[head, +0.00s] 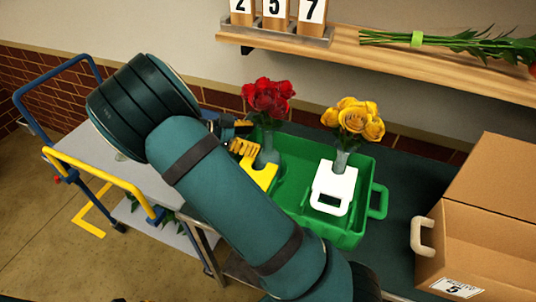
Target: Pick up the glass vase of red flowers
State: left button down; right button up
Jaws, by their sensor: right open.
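The glass vase (267,152) of red flowers (267,98) stands upright in a yellow holder (262,176) at the left end of a green crate (291,187). My right gripper (248,135) is just left of the vase, below the blooms, with its fingers pointing right towards it. The gripper is open and holds nothing that I can see. I cannot tell whether a finger touches the vase. My right arm hides the lower left of the holder and part of the crate. My left gripper is not in view.
A vase of yellow flowers (354,122) stands in a white holder (333,187) in the crate's right part. An open cardboard box (480,232) is at right. A wooden shelf (385,58) with number cards and cut stems runs above. A cart (95,150) stands left.

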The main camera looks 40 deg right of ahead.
aim_at(268, 142)
jog(key=x, duration=0.4)
jog(key=shift+s+d+f+b, duration=0.1)
jog(key=shift+s+f+b, duration=0.2)
jog(key=shift+s, duration=0.15)
grip_shut()
